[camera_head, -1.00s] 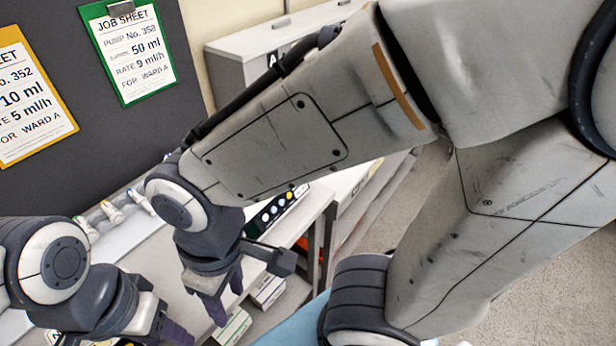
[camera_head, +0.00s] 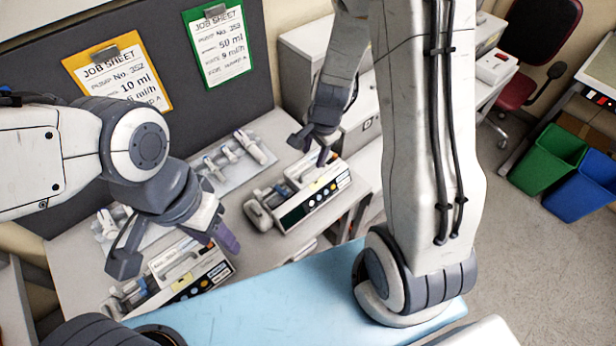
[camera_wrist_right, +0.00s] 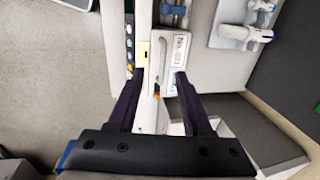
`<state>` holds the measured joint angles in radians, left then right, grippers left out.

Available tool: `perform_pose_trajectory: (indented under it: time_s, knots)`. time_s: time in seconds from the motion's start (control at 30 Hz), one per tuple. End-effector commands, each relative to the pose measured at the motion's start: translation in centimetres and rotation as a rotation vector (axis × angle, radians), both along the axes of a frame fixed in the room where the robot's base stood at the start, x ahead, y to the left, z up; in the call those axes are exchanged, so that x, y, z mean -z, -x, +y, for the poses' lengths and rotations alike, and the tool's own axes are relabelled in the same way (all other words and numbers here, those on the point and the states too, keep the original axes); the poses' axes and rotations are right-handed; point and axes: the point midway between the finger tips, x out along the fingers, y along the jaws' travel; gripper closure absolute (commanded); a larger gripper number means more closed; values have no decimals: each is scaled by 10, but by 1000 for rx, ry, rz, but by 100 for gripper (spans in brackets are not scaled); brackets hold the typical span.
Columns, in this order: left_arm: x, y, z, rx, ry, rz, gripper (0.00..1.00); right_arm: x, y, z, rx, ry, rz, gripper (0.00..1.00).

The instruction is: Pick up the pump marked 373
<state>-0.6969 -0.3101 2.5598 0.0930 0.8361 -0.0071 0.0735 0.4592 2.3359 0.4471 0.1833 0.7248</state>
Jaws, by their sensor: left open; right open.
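One pump (camera_head: 312,200), a pale box with a dark panel of coloured buttons, sits on the desk near its right end. My right gripper (camera_head: 318,150) is just above its far end, pointing down. In the right wrist view its open fingers (camera_wrist_right: 161,80) lie either side of the pump (camera_wrist_right: 172,75), with nothing visibly clamped. The pump's label reads "No." and a number too small to read surely. A second pump (camera_head: 205,274) sits at the desk's left front. My left gripper (camera_head: 178,250) is open above it and hides part of it; its number is unreadable.
Trays with syringes (camera_head: 235,160) lie behind the pumps. Yellow (camera_head: 120,75) and green (camera_head: 218,45) job sheets hang on the dark panel. A light-blue surface (camera_head: 290,295) is in front. Green (camera_head: 548,160) and blue (camera_head: 585,185) bins stand on the floor at right.

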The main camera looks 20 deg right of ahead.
Motion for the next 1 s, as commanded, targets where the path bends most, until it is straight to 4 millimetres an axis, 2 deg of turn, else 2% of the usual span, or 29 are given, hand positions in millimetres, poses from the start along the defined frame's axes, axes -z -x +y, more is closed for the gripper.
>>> perform_pose_trajectory:
  time_s: [0.03, 0.1, 0.37, 0.6, 0.73, 0.97, 1.0]
  knots:
    - [9, 0, 0, -1, -1, 1, 50, 15, -1, 1, 0, 0, 4, 50]
    - [16, 0, 0, -2, -1, 1, 50, 27, -4, 2, -3, 1, 3, 50]
    - [25, 0, 0, -4, -1, 1, 50, 46, -9, 5, -8, 0, 2, 50]
    - [43, 0, 0, -7, 0, 1, 50, 82, -21, 6, -9, 0, 2, 50]
    - [48, 0, 0, -8, 0, 1, 50, 90, -23, 7, -8, 1, 1, 50]
    - [46, 0, 0, -8, 0, 1, 50, 89, -23, 7, -9, 1, 1, 50]
    - [46, 0, 0, -8, 0, 1, 50, 89, -23, 7, -9, 1, 1, 58]
